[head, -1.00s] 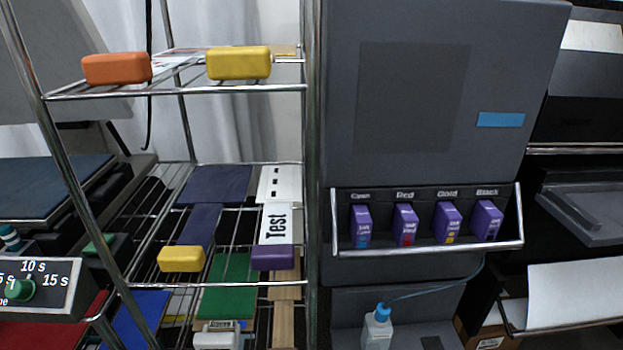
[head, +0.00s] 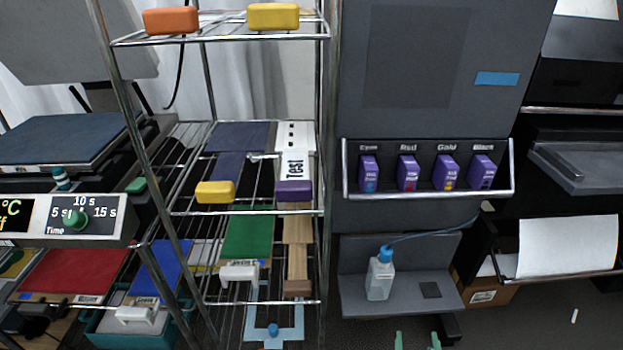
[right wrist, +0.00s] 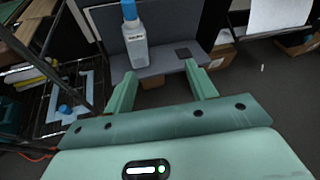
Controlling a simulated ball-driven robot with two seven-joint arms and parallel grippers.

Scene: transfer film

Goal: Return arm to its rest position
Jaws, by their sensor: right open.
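My right gripper (head: 418,341) shows only its two green fingertips at the bottom edge of the head view. In the right wrist view my right gripper (right wrist: 161,92) is open, its fingers wide apart with nothing between them. Past the fingers, a white bottle with a blue cap (right wrist: 134,38) stands upright on a grey shelf (right wrist: 165,66). In the head view the same bottle (head: 380,277) stands on the shelf (head: 352,256), apart from the fingertips. My left gripper is not in view.
A wire rack (head: 333,120) with coloured blocks and boards stands left of centre. A grey machine (head: 430,60) holds several purple cartridges (head: 409,173). A cardboard box (head: 487,295) and a paper sheet (head: 568,246) are at right.

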